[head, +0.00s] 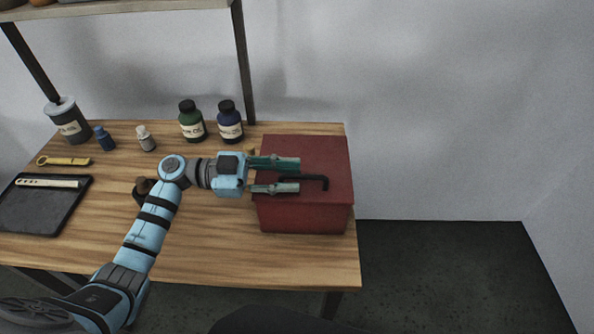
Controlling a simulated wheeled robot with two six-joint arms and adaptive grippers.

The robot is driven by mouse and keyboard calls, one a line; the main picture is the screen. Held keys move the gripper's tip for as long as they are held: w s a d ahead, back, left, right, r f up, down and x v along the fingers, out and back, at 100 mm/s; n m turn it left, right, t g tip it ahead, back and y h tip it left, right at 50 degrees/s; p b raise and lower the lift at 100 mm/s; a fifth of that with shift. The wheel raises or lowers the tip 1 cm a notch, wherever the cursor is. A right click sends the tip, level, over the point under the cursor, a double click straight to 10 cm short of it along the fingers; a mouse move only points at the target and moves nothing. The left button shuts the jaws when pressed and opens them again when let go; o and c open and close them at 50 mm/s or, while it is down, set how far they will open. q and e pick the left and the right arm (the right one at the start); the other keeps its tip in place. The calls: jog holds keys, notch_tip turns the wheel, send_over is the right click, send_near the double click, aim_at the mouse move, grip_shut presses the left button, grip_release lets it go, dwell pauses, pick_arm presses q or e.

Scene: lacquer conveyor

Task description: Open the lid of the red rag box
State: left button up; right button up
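The red rag box (304,214) stands at the right end of the wooden table, with its lid (325,153) shut flat on top. A black bar handle (318,178) lies on the lid. My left gripper (298,175) reaches in from the left over the lid. Its two green fingers are apart, one on the far side and one on the near side of the handle's left part. I cannot tell whether they touch the handle. My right gripper is not in view.
A black tray (45,222) lies at the left. A shelf post (245,70) rises behind. The table's front middle (210,245) is clear.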

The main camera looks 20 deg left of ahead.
pick_arm(q)
jog(key=shift+x, duration=1.15)
jog(key=shift+c, duration=0.4)
grip_shut()
